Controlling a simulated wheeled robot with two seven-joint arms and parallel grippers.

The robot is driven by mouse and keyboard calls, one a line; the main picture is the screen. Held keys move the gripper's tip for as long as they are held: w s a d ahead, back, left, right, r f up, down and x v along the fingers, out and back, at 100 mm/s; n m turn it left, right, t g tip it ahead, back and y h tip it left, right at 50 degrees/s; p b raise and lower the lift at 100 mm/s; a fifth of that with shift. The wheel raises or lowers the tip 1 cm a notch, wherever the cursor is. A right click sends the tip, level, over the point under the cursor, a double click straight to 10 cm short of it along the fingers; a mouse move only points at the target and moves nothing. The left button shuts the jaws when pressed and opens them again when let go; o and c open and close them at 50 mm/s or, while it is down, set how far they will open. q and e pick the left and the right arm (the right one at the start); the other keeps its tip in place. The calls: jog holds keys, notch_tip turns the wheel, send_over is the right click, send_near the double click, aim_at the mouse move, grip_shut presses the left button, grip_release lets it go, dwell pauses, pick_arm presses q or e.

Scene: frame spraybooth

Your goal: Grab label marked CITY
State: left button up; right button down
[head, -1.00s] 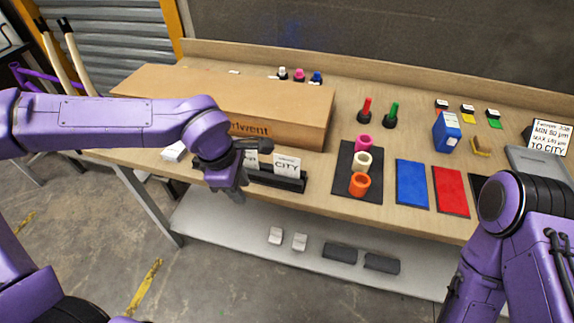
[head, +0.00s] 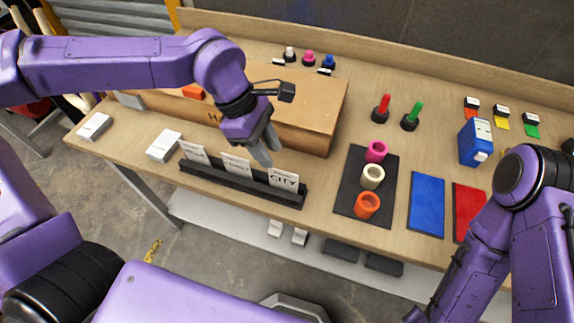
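The white label marked CITY (head: 284,179) stands in the right end of a black rack (head: 225,182). Two more white labels, one in the middle (head: 236,163) and one at the left (head: 194,153), stand in the same rack. My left gripper (head: 266,155) points down just behind and left of the CITY label, above the bench and apart from the label as far as I can see. Its grey fingers look empty, but their gap is hard to make out. My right gripper is not visible; only my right arm shows at the lower right.
A large cardboard box (head: 312,105) lies behind the rack. White blocks (head: 164,145) are at the left. To the right are a black mat (head: 350,203) with pink, cream and orange rings, a blue mat (head: 426,204) and a red mat (head: 467,208).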

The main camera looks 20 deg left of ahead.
aim_at(287, 178)
pick_arm(q)
jog(key=f, duration=0.1)
jog(key=d+f, duration=0.1)
jog(key=s+f, duration=0.1)
jog(key=shift+s+d+f, duration=0.1)
jog(key=shift+d+f, duration=0.25)
jog(key=x, duration=0.2)
jog(key=w+p+x, duration=0.1)
jog(key=x, duration=0.2)
jog(key=shift+w, duration=0.1)
jog(key=shift+d+f, duration=0.2)
jog(key=shift+d, duration=0.05)
jog(key=shift+a, duration=0.1)
grip_shut()
